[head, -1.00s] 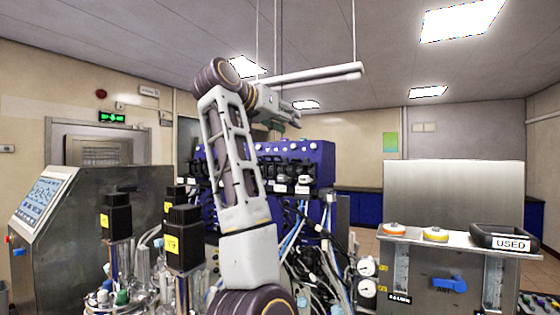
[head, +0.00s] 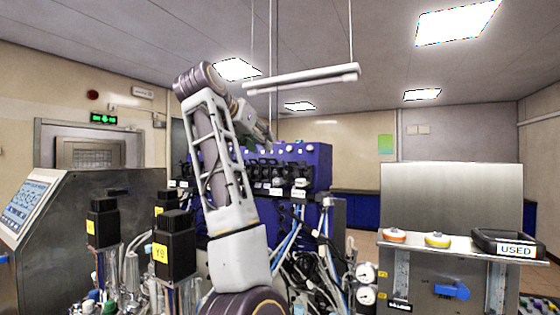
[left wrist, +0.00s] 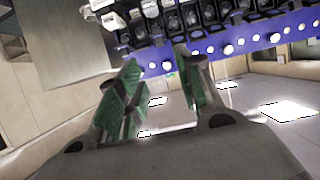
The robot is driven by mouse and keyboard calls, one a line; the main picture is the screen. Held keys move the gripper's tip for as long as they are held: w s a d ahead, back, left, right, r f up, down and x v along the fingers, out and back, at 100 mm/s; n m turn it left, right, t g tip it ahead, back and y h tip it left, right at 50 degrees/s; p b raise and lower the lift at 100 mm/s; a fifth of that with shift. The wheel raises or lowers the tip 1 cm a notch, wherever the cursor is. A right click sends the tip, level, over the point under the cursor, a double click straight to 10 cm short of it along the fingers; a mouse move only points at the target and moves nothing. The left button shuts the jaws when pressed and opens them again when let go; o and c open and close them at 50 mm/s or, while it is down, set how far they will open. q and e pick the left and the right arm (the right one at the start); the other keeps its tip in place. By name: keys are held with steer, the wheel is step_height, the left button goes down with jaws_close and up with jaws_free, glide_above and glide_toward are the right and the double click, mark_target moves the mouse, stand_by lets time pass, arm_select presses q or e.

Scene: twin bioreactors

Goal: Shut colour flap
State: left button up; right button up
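A blue cabinet (head: 318,155) stands in the middle of the head view, with a row of black units (head: 262,176) across its front and white knobs above them. The cabinet also shows upside down in the left wrist view (left wrist: 240,40), with dark units and white knobs. I cannot tell which part is the colour flap. My left arm stands in front of the cabinet and hides part of it. My left gripper (left wrist: 162,82) is open and empty, its green-padded fingers apart and pointing towards the cabinet. My right gripper is not in view.
Black-topped vessels (head: 174,245) and glassware stand at the front left, beside a steel console (head: 75,225). Cables and tubes hang below the cabinet. At the right, a steel bench holds orange (head: 395,235) and yellow (head: 437,240) discs and a tray marked USED (head: 506,244).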

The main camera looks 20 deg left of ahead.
mark_target(280, 166)
arm_select(q)
steer(key=shift+w+f, duration=0.1)
steer(key=shift+w, duration=0.05)
steer(key=shift+w, duration=0.1)
steer(key=p+x, duration=0.4)
steer(key=x, duration=0.9)
steer(key=shift+w, duration=0.25)
steer(key=shift+f, duration=0.1)
steer(key=shift+c, duration=0.2)
